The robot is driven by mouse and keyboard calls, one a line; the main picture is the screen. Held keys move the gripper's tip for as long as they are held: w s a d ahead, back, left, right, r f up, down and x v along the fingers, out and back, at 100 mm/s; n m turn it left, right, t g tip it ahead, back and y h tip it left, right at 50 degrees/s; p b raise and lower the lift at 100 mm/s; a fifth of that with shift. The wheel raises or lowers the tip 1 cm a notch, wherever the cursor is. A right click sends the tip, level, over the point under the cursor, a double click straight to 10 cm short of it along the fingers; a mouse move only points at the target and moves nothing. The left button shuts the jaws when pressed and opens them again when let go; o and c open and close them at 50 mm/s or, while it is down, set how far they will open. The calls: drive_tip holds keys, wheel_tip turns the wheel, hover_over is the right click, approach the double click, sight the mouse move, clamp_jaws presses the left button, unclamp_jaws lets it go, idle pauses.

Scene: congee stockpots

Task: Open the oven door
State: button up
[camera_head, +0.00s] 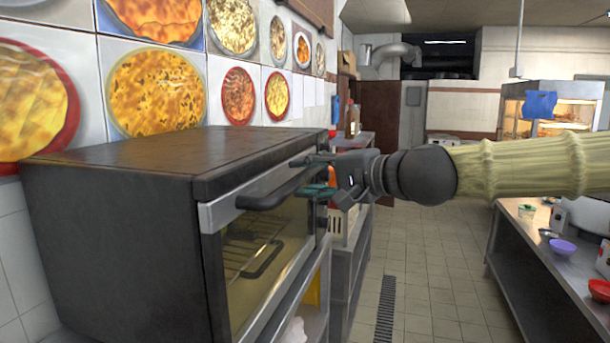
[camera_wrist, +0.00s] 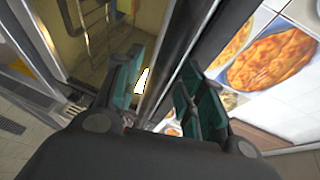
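The oven (camera_head: 120,220) is a dark box at the left in the head view. Its glass door (camera_head: 265,265) looks shut, with a rack visible behind the pane; the glass also shows in the wrist view (camera_wrist: 85,45). A dark bar handle (camera_head: 268,199) runs along the door's top. My gripper (camera_head: 318,175) is at the handle's far end, one finger above it and one teal-padded finger below. In the wrist view, the two fingers (camera_wrist: 168,90) are apart, with the dark bar running between them. I cannot tell whether either finger touches it.
A steel counter (camera_head: 545,260) with a purple bowl (camera_head: 563,247) and red bowl (camera_head: 599,290) stands at the right. The tiled aisle floor (camera_head: 430,280) between is clear, with a drain grate (camera_head: 386,308). Shelving (camera_head: 348,270) stands beyond the oven, beside the picture-covered wall.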

drive_tip(key=shift+w+a+f, duration=0.1)
drive_tip(key=shift+w+a, duration=0.3)
drive_tip(key=shift+a, duration=0.05)
clamp_jaws()
